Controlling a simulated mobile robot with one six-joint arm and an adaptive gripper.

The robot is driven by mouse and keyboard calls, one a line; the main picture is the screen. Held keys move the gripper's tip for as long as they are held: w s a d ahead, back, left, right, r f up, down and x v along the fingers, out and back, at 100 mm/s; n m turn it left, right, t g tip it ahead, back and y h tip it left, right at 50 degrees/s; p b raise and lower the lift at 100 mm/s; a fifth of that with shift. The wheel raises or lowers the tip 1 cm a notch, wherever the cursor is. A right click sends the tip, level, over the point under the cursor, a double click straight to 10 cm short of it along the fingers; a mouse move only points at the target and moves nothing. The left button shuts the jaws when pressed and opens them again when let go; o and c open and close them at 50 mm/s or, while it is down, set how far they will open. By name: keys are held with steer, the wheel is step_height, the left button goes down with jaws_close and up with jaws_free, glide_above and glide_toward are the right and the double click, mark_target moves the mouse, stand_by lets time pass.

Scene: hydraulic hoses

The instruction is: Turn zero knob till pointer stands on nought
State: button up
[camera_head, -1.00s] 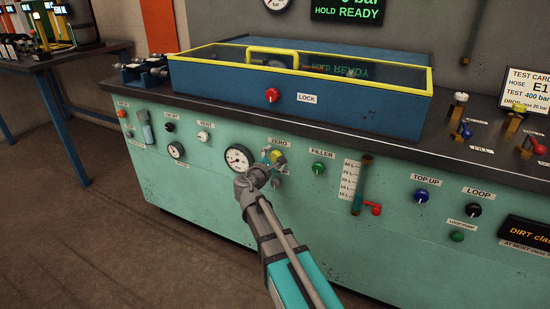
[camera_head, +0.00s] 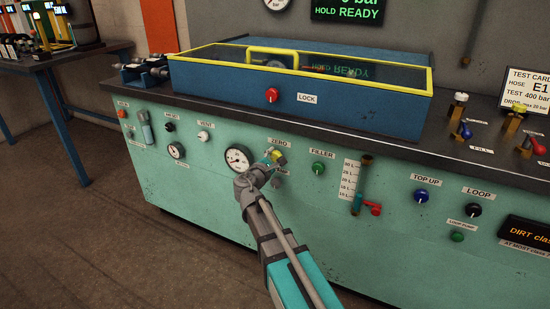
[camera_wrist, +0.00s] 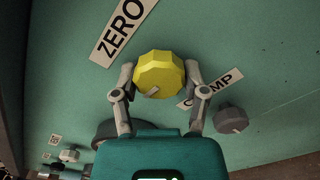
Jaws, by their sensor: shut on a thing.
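The yellow zero knob (camera_wrist: 160,72) sits on the green panel beside the ZERO label (camera_wrist: 118,32). My gripper (camera_wrist: 159,88) is shut on the knob, with one finger on each side of it in the wrist view. In the head view my gripper (camera_head: 272,160) covers part of the yellow knob (camera_head: 279,158). The white-faced gauge (camera_head: 238,158) is just left of the knob. Its dark pointer is too small to read exactly. The gauge's face does not show in the wrist view.
A grey knob (camera_wrist: 230,119) by the partly covered label ending in MP is close to my right finger in the wrist view. The green FILLER knob (camera_head: 318,168) and a sight tube (camera_head: 357,202) stand to the right. The blue bench-top box (camera_head: 350,105) is above.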

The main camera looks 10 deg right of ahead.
steer(key=m, duration=0.6)
steer(key=shift+r, duration=0.15)
steer(key=m, duration=0.6)
steer(key=shift+r, duration=0.1)
stand_by(0.5)
steer(key=o, duration=1.1)
steer(key=shift+o, duration=0.2)
steer(key=shift+p, duration=0.3)
steer(key=shift+s+a, duration=0.1)
steer(key=shift+a, duration=0.05)
steer(key=v, duration=1.1)
steer(key=shift+s+a, duration=0.25)
